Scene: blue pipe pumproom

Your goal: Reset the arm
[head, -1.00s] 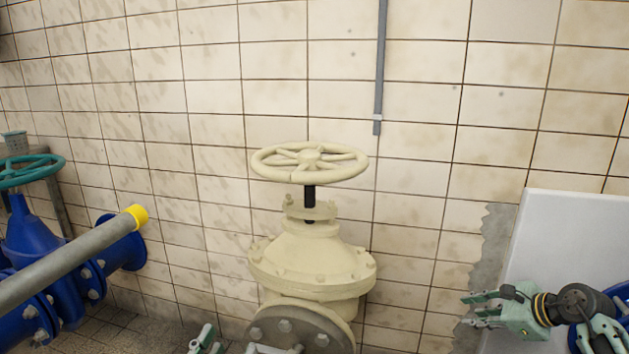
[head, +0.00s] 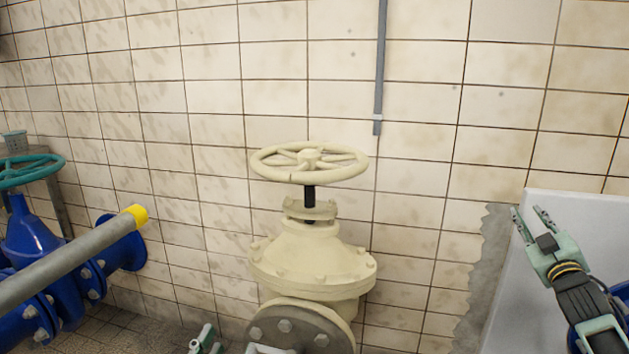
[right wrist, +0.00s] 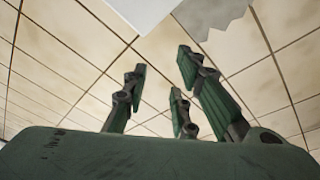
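My right gripper (head: 529,219) is at the right of the head view, in front of the white panel. Its fingers point up and are spread apart with nothing between them. The right wrist view also shows its open fingers (right wrist: 160,85) against the tiled wall. My left gripper (head: 228,345) shows only in part at the bottom edge of the head view, below the cream valve. Most of it is cut off, so its opening is unclear.
A cream valve with a handwheel (head: 309,163) stands in the middle. Blue pipework (head: 122,247) with a teal handwheel (head: 28,170) and a grey yellow-ended pipe (head: 75,260) is at the left. A white panel (head: 575,215) is at the right. A thin conduit (head: 380,70) runs down the tiled wall.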

